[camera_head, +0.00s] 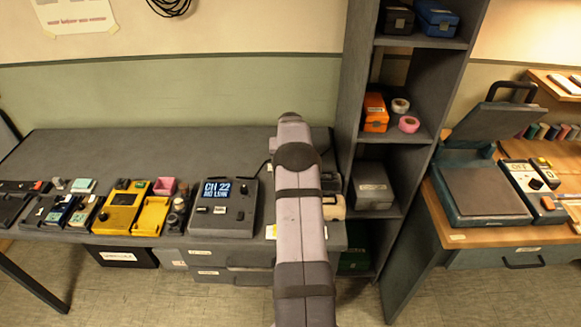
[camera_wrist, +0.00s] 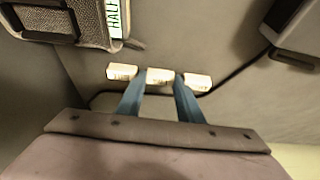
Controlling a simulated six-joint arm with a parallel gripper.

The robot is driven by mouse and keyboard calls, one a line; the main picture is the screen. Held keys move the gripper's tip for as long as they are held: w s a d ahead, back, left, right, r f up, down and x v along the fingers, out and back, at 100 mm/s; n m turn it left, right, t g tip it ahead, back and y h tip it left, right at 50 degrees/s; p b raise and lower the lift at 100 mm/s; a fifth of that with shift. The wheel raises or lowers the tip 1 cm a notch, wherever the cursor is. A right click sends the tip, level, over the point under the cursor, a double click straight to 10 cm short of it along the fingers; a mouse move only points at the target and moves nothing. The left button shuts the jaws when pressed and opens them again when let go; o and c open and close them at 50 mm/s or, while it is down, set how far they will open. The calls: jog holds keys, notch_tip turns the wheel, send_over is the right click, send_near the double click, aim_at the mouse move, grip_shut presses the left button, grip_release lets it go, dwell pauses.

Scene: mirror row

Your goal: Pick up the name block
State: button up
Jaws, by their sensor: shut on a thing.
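I cannot tell whether that block is clear of the surface. In the head view my arm hides the gripper and these blocks.
A grey device with a lit screen (camera_head: 216,189) stands left of my arm on the grey bench (camera_head: 90,150). A yellow device (camera_head: 122,206) is farther left. A shelf unit (camera_head: 345,110) rises right of my arm. A strapped object (camera_wrist: 75,25) and a dark case (camera_wrist: 295,35) flank the blocks.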

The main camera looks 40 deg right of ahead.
jog(key=shift+r, duration=0.15)
jog(key=s+d+r+m+p, duration=0.1)
jog(key=s+d+r, duration=0.1)
jog(key=r, duration=0.6)
jog(key=s+d+r+p, duration=0.2)
jog(key=r, duration=0.7)
jog(key=s+m+p, duration=0.1)
jog(key=s+p, duration=0.6)
jog(key=s, duration=0.2)
jog(key=shift+n, duration=0.3)
jog(key=s+a+f, duration=0.1)
jog(key=f, duration=0.1)
jog(key=a+f, duration=0.2)
jog(key=s+a+f, duration=0.1)
jog(key=f, duration=0.1)
jog(key=shift+s+a+f, duration=0.35)
jog(key=shift+w+d+f, duration=0.1)
jog(key=shift+w+d, duration=0.1)
jog(key=shift+d, duration=0.05)
jog(key=shift+w+d+r+n, duration=0.25)
jog(key=shift+d+n, duration=0.1)
jog(key=shift+d, duration=0.1)
jog(key=shift+w+d+r+n, duration=0.1)
jog(key=shift+w+d+n, duration=0.15)
jog(key=shift+d+n, duration=0.15)
jog(key=shift+f, duration=0.1)
